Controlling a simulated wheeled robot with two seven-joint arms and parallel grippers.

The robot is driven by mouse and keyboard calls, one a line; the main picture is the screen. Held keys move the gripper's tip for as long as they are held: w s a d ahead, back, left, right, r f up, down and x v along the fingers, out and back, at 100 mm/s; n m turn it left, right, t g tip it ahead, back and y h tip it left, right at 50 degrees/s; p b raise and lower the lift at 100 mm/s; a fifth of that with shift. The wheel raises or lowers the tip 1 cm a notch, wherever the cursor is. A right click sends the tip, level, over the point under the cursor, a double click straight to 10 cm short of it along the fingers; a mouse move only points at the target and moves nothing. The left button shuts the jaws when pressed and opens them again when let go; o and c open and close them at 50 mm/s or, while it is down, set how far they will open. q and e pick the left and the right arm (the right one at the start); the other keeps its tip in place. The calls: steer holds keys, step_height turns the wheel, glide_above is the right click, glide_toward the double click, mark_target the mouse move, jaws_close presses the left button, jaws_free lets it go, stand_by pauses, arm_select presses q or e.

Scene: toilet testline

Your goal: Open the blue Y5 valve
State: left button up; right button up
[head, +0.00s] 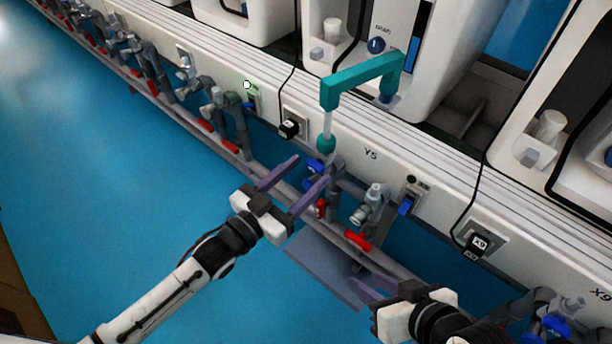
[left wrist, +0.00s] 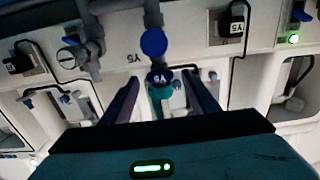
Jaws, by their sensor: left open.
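The blue Y5 valve handle (head: 315,167) sits on the grey pipework below the teal bent tube, left of the wall label Y5. My left gripper (head: 313,169) is open, with its purple fingers reaching up to the valve. My right gripper (head: 364,279) is at the lower right, open and empty, apart from the valve.
A teal bent tube (head: 352,82) stands above the valve. Red handles (head: 357,240) and grey taps (head: 374,200) line the pipe rail. Black cables (head: 288,128) plug into the white wall panel. The blue floor (head: 110,190) at the left is clear.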

arm_select(q)
steer(key=shift+w+d, duration=0.25)
steer(key=shift+w, duration=0.15)
arm_select(e)
steer(key=shift+a+r, duration=0.15)
arm_select(q)
steer(key=shift+c, duration=0.5)
steer(key=c, duration=1)
steer(key=shift+o, duration=0.3)
arm_select(e)
steer(key=shift+w, duration=0.1)
